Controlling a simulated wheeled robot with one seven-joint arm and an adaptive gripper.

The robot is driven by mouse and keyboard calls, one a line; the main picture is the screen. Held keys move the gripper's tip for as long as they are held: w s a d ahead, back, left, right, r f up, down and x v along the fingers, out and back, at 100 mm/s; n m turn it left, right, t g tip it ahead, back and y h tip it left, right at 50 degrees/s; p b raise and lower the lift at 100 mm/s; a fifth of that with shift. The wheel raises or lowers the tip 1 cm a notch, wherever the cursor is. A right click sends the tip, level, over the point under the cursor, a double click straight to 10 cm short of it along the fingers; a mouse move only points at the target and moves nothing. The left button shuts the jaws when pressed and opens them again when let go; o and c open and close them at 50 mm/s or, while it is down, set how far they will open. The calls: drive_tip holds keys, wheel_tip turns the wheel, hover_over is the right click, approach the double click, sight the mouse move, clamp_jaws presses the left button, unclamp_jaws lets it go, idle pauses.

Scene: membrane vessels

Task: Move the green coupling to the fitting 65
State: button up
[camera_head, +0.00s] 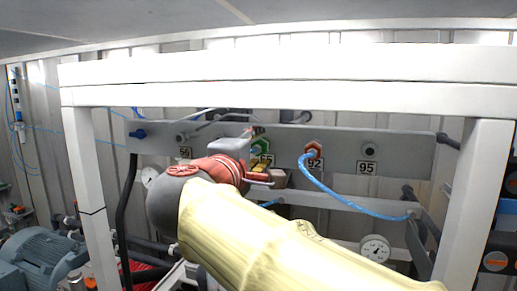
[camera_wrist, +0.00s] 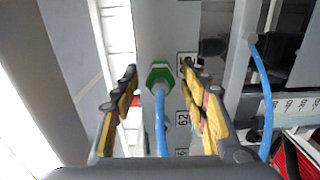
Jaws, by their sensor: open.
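The green coupling (camera_wrist: 160,73) sits on a grey panel in the wrist view, with a blue hose running from it towards my gripper. My gripper (camera_wrist: 159,69) is open, with one yellow-padded finger on each side of the coupling and gaps between. I cannot tell its exact depth along the coupling. In the head view my gripper (camera_head: 266,168) is in front of the panel. I cannot surely read a 65; a small label (camera_head: 185,152) under the bare left fitting (camera_head: 181,137) is blurred.
An orange-red coupling (camera_head: 313,149) with a blue hose (camera_head: 345,204) sits at label 92. A bare fitting (camera_head: 369,149) is above label 95. A white frame (camera_head: 290,95) surrounds the panel (camera_head: 405,150). A gauge (camera_head: 375,248) is lower right, a blue-grey motor (camera_head: 42,258) lower left.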

drive_tip(key=v, duration=1.1)
